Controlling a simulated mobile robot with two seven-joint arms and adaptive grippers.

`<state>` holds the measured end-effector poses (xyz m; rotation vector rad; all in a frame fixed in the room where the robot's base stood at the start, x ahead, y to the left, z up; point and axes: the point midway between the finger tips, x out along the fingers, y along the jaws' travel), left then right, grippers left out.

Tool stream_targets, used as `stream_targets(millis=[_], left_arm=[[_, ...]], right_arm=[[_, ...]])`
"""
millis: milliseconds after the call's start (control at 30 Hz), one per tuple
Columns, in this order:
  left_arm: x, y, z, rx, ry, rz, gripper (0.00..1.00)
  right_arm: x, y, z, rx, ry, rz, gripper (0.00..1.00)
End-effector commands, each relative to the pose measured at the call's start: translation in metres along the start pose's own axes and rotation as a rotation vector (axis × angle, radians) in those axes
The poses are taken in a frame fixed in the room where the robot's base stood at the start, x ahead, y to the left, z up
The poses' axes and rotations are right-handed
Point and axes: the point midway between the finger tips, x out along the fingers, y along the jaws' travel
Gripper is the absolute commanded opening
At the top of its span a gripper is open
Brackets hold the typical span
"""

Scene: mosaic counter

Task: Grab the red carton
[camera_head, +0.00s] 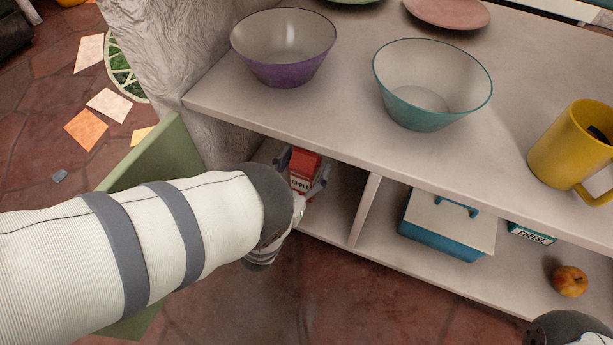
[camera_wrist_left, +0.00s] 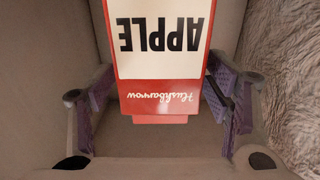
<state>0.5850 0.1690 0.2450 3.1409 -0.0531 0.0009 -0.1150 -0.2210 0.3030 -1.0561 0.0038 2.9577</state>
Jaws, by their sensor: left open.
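The red carton (camera_head: 305,163) stands in the left compartment under the counter. It has a white label reading APPLE. In the left wrist view the carton (camera_wrist_left: 160,60) appears upside down, with its red edge and label facing the camera. My left gripper (camera_head: 303,176) reaches into the compartment and is open, with one finger on each side of the carton. In the left wrist view the purple finger pads show left and right of it, and gaps seem to remain beside the carton. My right gripper is not visible; only a dark piece of my right arm shows at the bottom right.
A green door (camera_head: 150,160) stands open left of the compartment. A divider (camera_head: 364,210) separates it from the right compartment, which holds a blue-and-white box (camera_head: 445,228), a cheese box (camera_head: 531,234) and an apple (camera_head: 569,281). Bowls (camera_head: 284,48) (camera_head: 432,85) and a yellow mug (camera_head: 572,147) stand on top.

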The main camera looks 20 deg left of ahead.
Motion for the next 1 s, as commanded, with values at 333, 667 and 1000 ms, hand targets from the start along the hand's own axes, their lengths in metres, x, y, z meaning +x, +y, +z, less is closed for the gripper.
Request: stream_targets(millis=[333, 667, 1000], left_arm=[[0.003, 0.0, -0.001, 0.0, 0.0, 0.0, 0.49], [0.004, 0.0, -0.002, 0.0, 0.002, 0.0, 0.03], [0.004, 0.0, -0.038, 0.001, 0.007, 0.001, 0.03]], right_arm=[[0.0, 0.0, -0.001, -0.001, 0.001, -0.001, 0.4], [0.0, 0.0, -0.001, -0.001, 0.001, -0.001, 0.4], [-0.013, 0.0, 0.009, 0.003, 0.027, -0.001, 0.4]])
